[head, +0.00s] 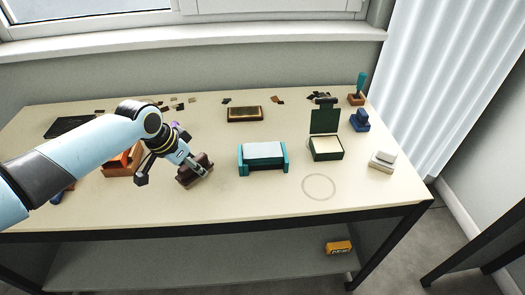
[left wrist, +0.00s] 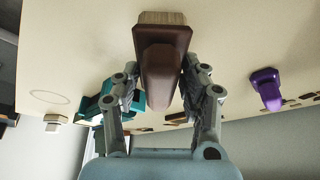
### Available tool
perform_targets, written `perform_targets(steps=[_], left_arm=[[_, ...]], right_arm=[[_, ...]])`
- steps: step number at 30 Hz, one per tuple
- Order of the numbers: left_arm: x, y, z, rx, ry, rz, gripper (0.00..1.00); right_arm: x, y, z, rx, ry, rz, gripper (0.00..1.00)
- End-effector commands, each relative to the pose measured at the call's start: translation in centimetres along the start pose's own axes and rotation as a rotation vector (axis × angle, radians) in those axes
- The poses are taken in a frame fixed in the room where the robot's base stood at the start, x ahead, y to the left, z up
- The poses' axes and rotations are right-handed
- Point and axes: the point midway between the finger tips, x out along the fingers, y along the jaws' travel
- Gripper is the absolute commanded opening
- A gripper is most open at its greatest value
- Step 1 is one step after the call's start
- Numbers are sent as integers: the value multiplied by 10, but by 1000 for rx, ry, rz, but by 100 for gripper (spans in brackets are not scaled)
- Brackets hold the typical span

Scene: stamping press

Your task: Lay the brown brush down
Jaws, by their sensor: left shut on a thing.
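The brown brush (head: 190,176) is a dark brown block at the left-middle of the table in the head view. My left gripper (head: 203,171) is shut on it. In the left wrist view the brush (left wrist: 163,62) sits between the two fingers, with its tan bristle end (left wrist: 162,17) pointing away from the gripper. The brush is at or close above the tabletop; I cannot tell if it touches. My right gripper is not in view.
A teal stand with a pale top (head: 263,151) is right of the brush. Beyond it are an open green box (head: 326,149) and a white block (head: 382,161). A drawn ring (head: 319,186) is bare. An orange-brown box (head: 120,171) stands left. A purple object (left wrist: 265,88) is nearby.

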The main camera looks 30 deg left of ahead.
Motion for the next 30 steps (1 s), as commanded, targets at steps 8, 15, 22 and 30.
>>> perform_targets(steps=[8, 15, 22, 30], left_arm=[[9, 0, 3, 0, 0, 0, 8], [9, 0, 4, 0, 0, 0, 65], [9, 0, 4, 1, 0, 0, 70], [-11, -1, 4, 3, 1, -2, 70]], right_arm=[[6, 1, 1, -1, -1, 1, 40], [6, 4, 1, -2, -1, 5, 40], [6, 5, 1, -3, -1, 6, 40], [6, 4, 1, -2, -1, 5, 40]])
